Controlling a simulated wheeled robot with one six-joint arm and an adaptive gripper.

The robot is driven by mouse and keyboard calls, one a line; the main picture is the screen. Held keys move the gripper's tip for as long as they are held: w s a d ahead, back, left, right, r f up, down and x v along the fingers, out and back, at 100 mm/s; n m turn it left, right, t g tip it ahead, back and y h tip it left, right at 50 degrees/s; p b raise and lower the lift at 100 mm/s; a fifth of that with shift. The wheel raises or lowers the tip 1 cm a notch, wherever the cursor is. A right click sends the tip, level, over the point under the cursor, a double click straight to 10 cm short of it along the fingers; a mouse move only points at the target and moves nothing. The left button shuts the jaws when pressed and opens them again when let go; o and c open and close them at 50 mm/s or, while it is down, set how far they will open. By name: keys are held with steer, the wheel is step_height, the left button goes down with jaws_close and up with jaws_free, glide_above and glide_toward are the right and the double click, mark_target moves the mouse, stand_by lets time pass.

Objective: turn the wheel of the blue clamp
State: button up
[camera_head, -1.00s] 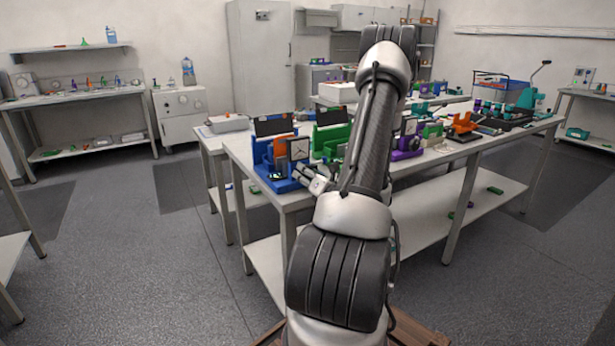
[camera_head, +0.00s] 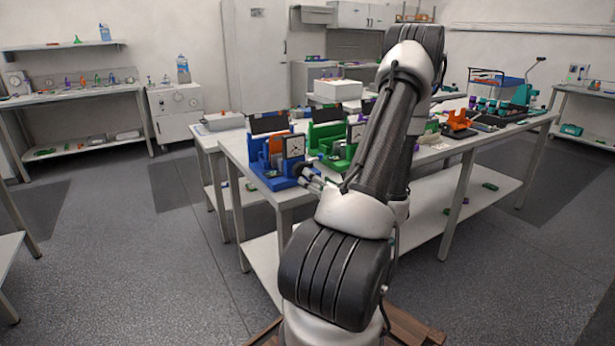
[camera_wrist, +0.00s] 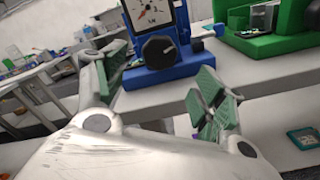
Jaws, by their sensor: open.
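The blue clamp (camera_head: 262,168) stands at the near left corner of the workbench, with an orange part and a square dial gauge (camera_head: 294,146) on it. In the wrist view the blue clamp (camera_wrist: 185,68) is ahead at the top middle, with a white dial above a dark knobbed wheel (camera_wrist: 159,48). My gripper (camera_wrist: 165,92) is open, its green-padded fingers apart on the left and right. The wheel appears between and beyond the fingers, and nothing is held. In the head view my gripper (camera_head: 312,180) is small, just right of the clamp, and the wheel is hard to make out there.
A green clamp (camera_head: 330,135) stands close to the right of the blue one, and also shows in the wrist view (camera_wrist: 262,38). The workbench (camera_head: 232,145) has a lower shelf. Orange and teal devices stand further right. Floor to the left is open.

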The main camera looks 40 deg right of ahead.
steer(key=v, duration=0.4)
steer(key=shift+s, duration=0.1)
stand_by(0.6)
